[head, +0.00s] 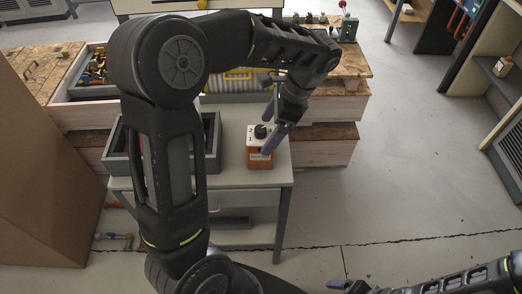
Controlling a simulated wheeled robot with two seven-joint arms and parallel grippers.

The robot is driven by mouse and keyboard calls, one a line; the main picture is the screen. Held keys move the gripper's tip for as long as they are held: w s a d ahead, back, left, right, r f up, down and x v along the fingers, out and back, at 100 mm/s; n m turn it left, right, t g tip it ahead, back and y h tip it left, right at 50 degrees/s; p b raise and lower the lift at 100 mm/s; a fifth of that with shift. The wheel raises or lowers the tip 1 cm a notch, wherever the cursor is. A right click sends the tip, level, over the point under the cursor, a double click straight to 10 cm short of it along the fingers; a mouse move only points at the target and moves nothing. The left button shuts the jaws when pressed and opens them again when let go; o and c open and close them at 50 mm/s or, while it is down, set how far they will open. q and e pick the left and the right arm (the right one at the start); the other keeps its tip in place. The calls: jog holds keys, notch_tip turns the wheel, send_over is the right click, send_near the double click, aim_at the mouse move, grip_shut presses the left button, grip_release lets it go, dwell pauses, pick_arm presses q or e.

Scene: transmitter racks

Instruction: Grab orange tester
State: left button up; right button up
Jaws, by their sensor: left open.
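The orange tester (259,160) is a small box with a pale top face and a dark knob. It stands on the right part of a small white table (234,180). My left gripper (267,133) reaches down over the tester with its purple-grey fingers apart. One finger overlaps the tester's top and side in the picture; I cannot tell whether it touches. My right gripper (338,285) is at the bottom edge, low and far from the table, only partly in view.
A grey bin (212,150) stands on the table left of the tester, partly hidden by my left arm. A large brown box (40,165) fills the left side. Wooden crates (325,145) stand behind the table. The floor to the right is open, with shelving (495,60) beyond.

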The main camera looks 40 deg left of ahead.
aim_at(255, 160)
pick_arm(q)
jog(key=shift+x, duration=1.25)
jog(key=shift+s, duration=0.1)
jog(key=p+x, duration=0.1)
jog(key=x, duration=0.4)
jog(key=shift+a, duration=0.25)
jog(key=shift+c, duration=0.4)
jog(key=c, duration=1.8)
